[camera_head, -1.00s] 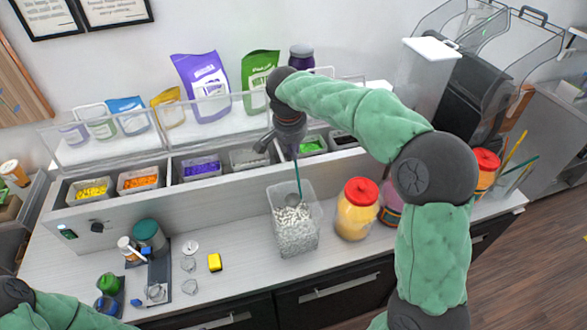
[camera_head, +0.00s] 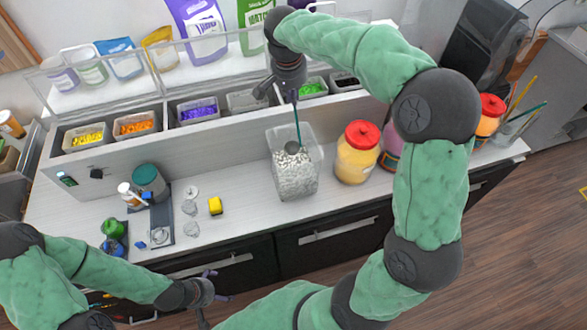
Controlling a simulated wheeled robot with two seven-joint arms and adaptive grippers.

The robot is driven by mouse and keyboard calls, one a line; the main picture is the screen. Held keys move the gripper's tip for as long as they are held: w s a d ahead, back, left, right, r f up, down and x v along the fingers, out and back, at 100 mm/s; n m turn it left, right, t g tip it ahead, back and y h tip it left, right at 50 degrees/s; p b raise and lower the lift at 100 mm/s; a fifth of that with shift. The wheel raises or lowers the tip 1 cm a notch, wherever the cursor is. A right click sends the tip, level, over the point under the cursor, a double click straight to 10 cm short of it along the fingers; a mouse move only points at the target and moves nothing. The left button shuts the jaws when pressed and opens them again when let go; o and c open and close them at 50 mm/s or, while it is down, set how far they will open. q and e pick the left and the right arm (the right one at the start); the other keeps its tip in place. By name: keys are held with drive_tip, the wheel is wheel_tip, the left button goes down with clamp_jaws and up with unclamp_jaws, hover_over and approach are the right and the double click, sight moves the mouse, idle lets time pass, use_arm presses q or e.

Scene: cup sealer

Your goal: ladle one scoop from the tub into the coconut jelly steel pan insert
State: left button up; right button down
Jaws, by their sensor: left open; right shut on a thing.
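The clear tub (camera_head: 295,180) stands on the counter and holds white pieces. My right gripper (camera_head: 293,92) is above and behind it, shut on the thin teal handle of the ladle (camera_head: 297,122). The ladle hangs nearly upright, with its dark bowl inside the tub at the top of the white pieces. Whether the bowl is filled cannot be told. A pan insert with pale contents (camera_head: 247,100), seemingly the coconut jelly one, sits in the row behind, between the purple and green pans. My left gripper (camera_head: 212,287) is open and empty, low in front of the counter.
The row also holds yellow (camera_head: 87,138), orange (camera_head: 134,126), purple (camera_head: 198,110) and green (camera_head: 313,88) pans. A clear guard shelf (camera_head: 150,85) stands behind. A red-lidded jar (camera_head: 357,155) is right of the tub.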

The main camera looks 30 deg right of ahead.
drive_tip(key=shift+s+a+f+b+x, duration=0.1)
drive_tip(key=shift+s+a+b+x, duration=0.25)
drive_tip(key=shift+b+x, duration=1.6)
drive_tip(key=shift+s+a+f+b+x, duration=0.1)
drive_tip(key=shift+s+a+b+x, duration=0.25)
drive_tip(key=shift+b+x, duration=1.55)
drive_tip(key=shift+s+a+f+b+x, duration=0.35)
drive_tip(key=shift+b+x, duration=0.75)
drive_tip(key=shift+x, duration=1.6)
drive_tip(key=shift+w+a+r, duration=0.1)
drive_tip(key=shift+w+r, duration=0.05)
drive_tip(key=shift+r, duration=0.2)
drive_tip(key=w+d+p+v, duration=0.1)
drive_tip(key=p+v, duration=0.6)
drive_tip(key=v, duration=0.3)
drive_tip(key=w+d+r+p+v, duration=0.1)
drive_tip(key=d+p+v, duration=0.1)
drive_tip(key=p+v, duration=0.5)
drive_tip(key=shift+w+r, duration=0.15)
drive_tip(key=shift+r, duration=1.3)
drive_tip(key=shift+w, duration=0.1)
